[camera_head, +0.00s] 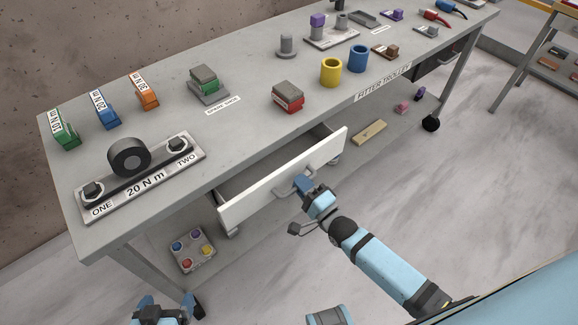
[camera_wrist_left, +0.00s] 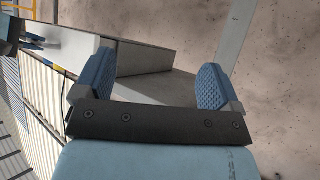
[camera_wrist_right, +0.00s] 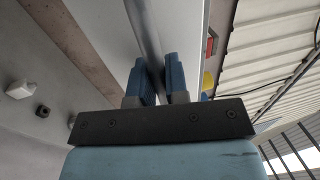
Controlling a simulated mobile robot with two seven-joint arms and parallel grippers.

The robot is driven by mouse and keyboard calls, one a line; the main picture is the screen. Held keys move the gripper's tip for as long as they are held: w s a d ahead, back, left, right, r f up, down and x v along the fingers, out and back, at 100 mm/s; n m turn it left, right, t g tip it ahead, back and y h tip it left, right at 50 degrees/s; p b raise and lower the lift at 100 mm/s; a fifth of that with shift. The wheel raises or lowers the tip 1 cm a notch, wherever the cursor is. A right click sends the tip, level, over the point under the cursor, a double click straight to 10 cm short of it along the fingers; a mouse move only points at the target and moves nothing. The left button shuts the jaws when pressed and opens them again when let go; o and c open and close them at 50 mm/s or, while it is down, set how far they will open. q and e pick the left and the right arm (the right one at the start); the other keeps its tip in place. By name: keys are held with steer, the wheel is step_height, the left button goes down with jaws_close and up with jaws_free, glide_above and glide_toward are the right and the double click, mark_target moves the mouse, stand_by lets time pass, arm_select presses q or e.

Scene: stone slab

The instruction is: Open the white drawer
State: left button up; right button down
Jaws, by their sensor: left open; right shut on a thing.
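The white drawer (camera_head: 250,193) stands pulled out from under the grey bench top, with its inside showing behind the front panel. It has grey bar handles on its front. My right gripper (camera_head: 303,184) is at the right part of the drawer front. In the right wrist view the blue fingers (camera_wrist_right: 160,82) are shut on the grey bar handle (camera_wrist_right: 146,40). My left gripper (camera_head: 160,308) is low at the bottom left, apart from the drawer. In the left wrist view its fingers (camera_wrist_left: 157,88) are wide apart with nothing between them.
The bench top (camera_head: 240,130) holds a torque plate (camera_head: 140,180), a yellow cup (camera_head: 331,72), a blue cup (camera_head: 358,58) and several coloured blocks. A grey tray with coloured buttons (camera_head: 192,250) is on the lower shelf. The floor in front at right is clear.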

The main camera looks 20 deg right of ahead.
arm_select(q)
steer(key=p, duration=0.1)
steer(key=r+p, duration=0.2)
steer(key=p, duration=0.1)
steer(key=shift+s+a+r, duration=0.1)
steer(key=shift+s+a, duration=0.15)
steer(key=shift+a, duration=0.1)
arm_select(e)
steer(key=r+v, duration=0.3)
steer(key=v, duration=1.4)
steer(key=shift+s+r, duration=0.15)
steer(key=shift+s, duration=0.2)
arm_select(q)
steer(key=shift+d+r, duration=0.1)
steer(key=shift+r, duration=0.1)
arm_select(e)
steer(key=c, duration=1.1)
jaws_free()
steer(key=shift+c, duration=0.2)
